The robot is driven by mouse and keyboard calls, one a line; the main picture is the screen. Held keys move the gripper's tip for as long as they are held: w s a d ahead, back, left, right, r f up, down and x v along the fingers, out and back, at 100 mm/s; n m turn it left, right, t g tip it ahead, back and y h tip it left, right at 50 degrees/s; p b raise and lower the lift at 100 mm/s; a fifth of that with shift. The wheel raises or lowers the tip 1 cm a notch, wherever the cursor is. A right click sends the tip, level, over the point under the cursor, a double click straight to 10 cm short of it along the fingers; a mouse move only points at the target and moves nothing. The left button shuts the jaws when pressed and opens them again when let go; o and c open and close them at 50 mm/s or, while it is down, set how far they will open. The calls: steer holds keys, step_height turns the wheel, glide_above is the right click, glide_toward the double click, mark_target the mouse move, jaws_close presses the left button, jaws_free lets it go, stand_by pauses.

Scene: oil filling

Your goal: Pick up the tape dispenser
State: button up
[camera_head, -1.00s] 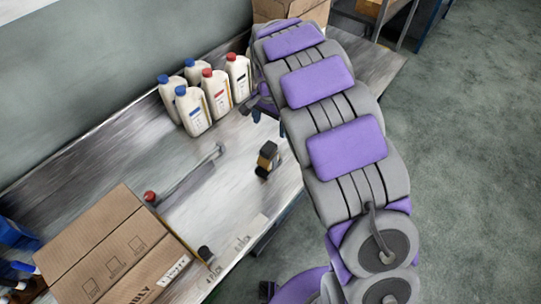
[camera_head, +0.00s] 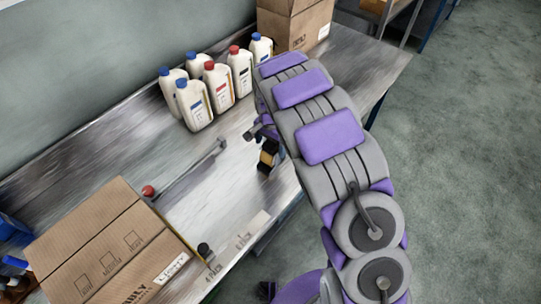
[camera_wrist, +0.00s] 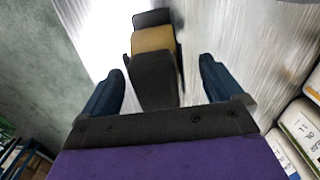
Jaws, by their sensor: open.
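The tape dispenser (camera_head: 267,157) is small and black with a yellow-tan roll. It sits on the metal table near its front edge, just left of my arm in the head view. In the wrist view the dispenser (camera_wrist: 154,62) lies ahead of and between the two blue fingers of my gripper (camera_wrist: 160,85). The fingers are apart, with space on both sides of it, and they do not appear to touch it. In the head view my arm hides most of the gripper.
A cardboard box (camera_head: 110,245) is at the near left, another (camera_head: 298,25) at the far end. A long tool (camera_head: 188,170) lies mid-table.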

step_height(320, 180, down, 2)
steer(key=shift+d+f, duration=0.1)
steer(key=shift+c, duration=0.4)
steer(key=c, duration=1.2)
